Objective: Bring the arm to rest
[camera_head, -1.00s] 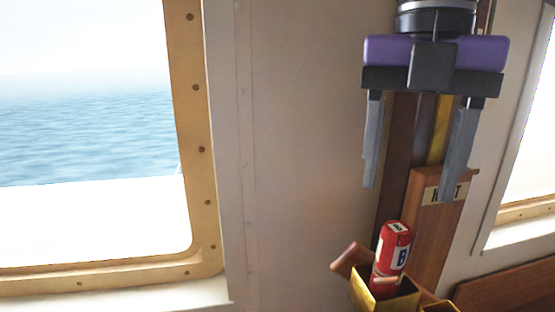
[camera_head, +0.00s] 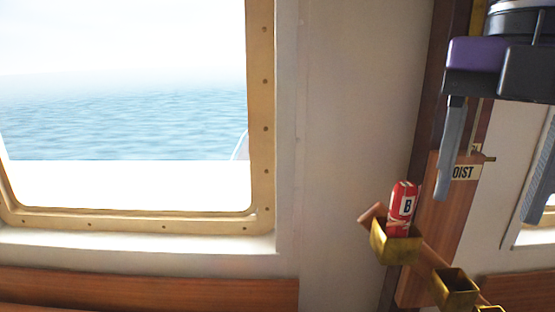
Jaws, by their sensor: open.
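My gripper (camera_head: 492,205) is at the upper right of the head view. Its two grey fingers point down and stand wide apart, with nothing between them. The purple and black gripper body is partly cut off by the right edge of the picture. The fingers hang in front of a wooden panel and the wall. A red can (camera_head: 403,207) marked "B" stands in a brass holder (camera_head: 397,246), below and to the left of the fingers and apart from them.
A wooden panel (camera_head: 440,225) bears a label (camera_head: 465,172), partly hidden, reading "OIST". More brass holders (camera_head: 455,287) line a sloping wooden rail at lower right. A large brass-framed window (camera_head: 259,190) fills the left. The wall (camera_head: 340,130) between is bare.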

